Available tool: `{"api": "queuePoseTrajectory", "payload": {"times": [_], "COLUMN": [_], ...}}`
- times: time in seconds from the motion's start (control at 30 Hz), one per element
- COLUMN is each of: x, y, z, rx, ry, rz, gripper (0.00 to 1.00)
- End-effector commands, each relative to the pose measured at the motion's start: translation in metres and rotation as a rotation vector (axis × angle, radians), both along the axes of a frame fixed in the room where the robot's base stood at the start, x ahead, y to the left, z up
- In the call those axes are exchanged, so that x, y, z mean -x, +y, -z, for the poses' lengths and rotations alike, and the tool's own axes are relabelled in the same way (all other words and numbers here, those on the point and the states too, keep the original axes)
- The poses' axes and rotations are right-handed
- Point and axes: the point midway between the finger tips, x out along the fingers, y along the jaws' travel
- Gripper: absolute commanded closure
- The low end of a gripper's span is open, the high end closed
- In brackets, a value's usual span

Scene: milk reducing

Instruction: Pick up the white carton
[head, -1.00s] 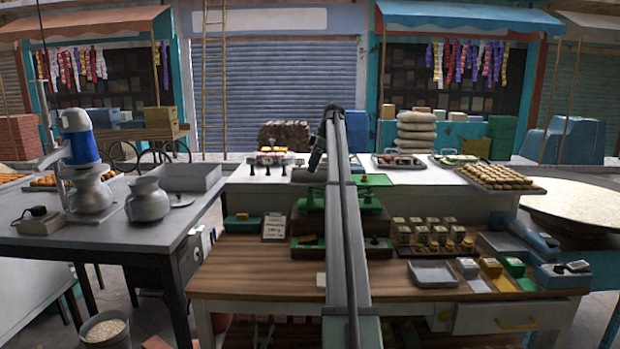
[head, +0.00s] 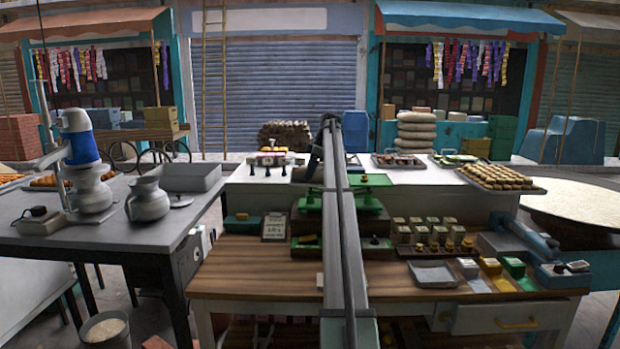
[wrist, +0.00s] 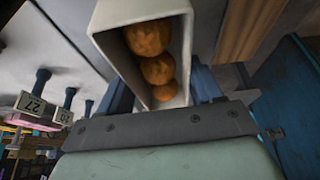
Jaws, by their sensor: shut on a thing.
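The white carton (wrist: 122,62) is in the wrist view, an open-ended box with several round orange-brown balls (wrist: 158,68) inside. My gripper (wrist: 163,95) is shut on it, with one blue finger on each side. In the head view my own arm runs up the middle of the picture. It hides most of my gripper, and I cannot make out the carton there.
The white counter (head: 245,176) stands behind the wooden bench (head: 250,280). A tray of round pastries (head: 500,178) is at the counter's right. Green scales (head: 375,205) stand close to my arm. A grey table (head: 120,215) with metal jugs is at left.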

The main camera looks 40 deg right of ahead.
Motion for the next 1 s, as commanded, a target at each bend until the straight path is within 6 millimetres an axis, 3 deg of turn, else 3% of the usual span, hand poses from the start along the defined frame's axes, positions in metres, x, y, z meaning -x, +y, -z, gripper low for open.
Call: {"api": "queuePoseTrajectory", "payload": {"times": [0.47,1.0], "x": [0.000,-0.001], "y": [0.000,-0.001], "z": [-0.008,-0.089], "rx": [0.000,0.001], "ry": [0.000,-0.001], "rz": [0.000,-0.001], "gripper": [0.63,0.63]}}
